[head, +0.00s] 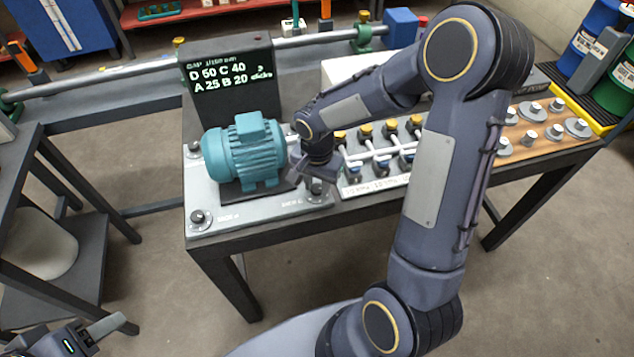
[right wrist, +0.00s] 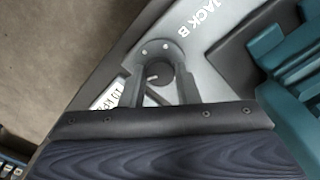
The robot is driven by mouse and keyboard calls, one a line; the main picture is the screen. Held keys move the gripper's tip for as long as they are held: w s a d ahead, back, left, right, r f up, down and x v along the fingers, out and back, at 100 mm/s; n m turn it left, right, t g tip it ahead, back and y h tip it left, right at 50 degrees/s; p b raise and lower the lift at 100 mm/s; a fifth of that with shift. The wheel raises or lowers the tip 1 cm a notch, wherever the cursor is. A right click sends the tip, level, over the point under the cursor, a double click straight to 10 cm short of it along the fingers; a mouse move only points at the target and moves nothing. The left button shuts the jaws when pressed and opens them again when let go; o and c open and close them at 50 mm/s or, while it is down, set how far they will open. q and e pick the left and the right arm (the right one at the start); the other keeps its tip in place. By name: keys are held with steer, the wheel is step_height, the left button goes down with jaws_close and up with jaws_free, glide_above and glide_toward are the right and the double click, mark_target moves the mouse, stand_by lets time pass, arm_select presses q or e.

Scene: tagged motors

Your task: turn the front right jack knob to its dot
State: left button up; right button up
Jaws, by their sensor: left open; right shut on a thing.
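The front right jack knob (right wrist: 159,74) is a small dark round knob with a pale line on its top. My right gripper (right wrist: 163,80) is shut on it, one finger on each side. In the head view my right gripper (head: 314,184) is at the front right corner of the grey base plate (head: 262,215) and hides most of the knob. Small pale dots (right wrist: 165,46) show just past the knob in the right wrist view; I cannot tell which is its mark. My left gripper (head: 88,338) is open and empty at the bottom left, away from the table.
A teal motor (head: 246,153) stands on the plate, close left of my right gripper. A black display block (head: 231,80) stands behind it. Other knobs sit at the front left (head: 199,217) and back left (head: 194,148) corners. A fixture with yellow-capped parts (head: 366,131) stands to the right.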

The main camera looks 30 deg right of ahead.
steer(key=shift+n, duration=0.3)
steer(key=shift+n+b, duration=0.45)
steer(key=shift+n, duration=0.55)
steer(key=n, duration=0.2)
steer(key=shift+n+b, duration=0.3)
steer(key=n, duration=0.2)
steer(key=shift+n, duration=0.4)
steer(key=n, duration=0.3)
steer(key=shift+n, duration=0.3)
steer(key=n, duration=1.2)
steer(key=shift+p, duration=0.4)
steer(key=shift+d, duration=0.1)
